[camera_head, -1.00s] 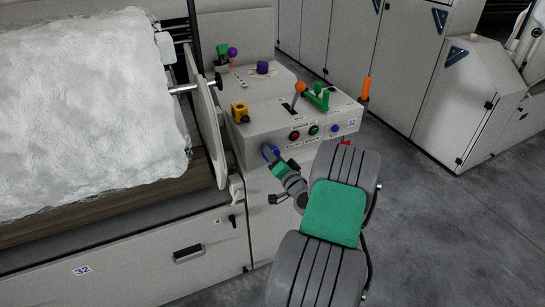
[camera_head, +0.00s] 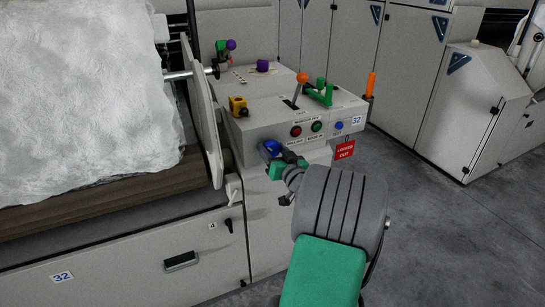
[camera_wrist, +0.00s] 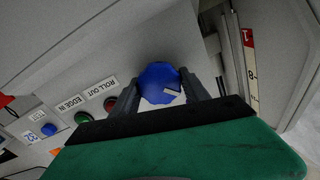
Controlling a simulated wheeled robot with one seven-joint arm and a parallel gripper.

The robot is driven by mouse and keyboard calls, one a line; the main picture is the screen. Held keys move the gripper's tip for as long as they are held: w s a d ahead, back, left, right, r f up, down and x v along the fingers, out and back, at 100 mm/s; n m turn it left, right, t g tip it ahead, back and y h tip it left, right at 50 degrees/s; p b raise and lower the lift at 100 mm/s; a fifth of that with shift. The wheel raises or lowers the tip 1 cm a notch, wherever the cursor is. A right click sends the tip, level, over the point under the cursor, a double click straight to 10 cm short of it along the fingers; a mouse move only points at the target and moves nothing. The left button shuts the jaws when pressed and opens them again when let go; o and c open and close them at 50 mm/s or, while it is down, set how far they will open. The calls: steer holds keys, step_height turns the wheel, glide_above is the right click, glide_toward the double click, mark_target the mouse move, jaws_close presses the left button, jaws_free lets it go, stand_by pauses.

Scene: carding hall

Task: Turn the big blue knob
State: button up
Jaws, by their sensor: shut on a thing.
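The big blue knob (camera_head: 272,147) sits on the front face of the grey control box, at its left end. In the wrist view the knob (camera_wrist: 160,83) is round with a notched rim and a light pointer mark toward its lower right. My gripper (camera_wrist: 160,90) is shut on the knob, with one dark finger on each side of it. In the head view my gripper (camera_head: 271,152) reaches the knob from the front, and my wrist partly covers it.
Red (camera_head: 296,131), green (camera_head: 317,126) and small blue (camera_head: 339,125) buttons lie right of the knob. A red "LOCKED OUT" tag (camera_head: 344,149) hangs at the right. The floor at right is clear.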

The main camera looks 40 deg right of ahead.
stand_by(0.3)
steer(key=o, duration=1.4)
steer(key=shift+c, duration=0.2)
steer(key=shift+s, duration=0.15)
steer(key=v, duration=0.7)
steer(key=shift+s+a, duration=0.2)
steer(key=shift+s, duration=0.1)
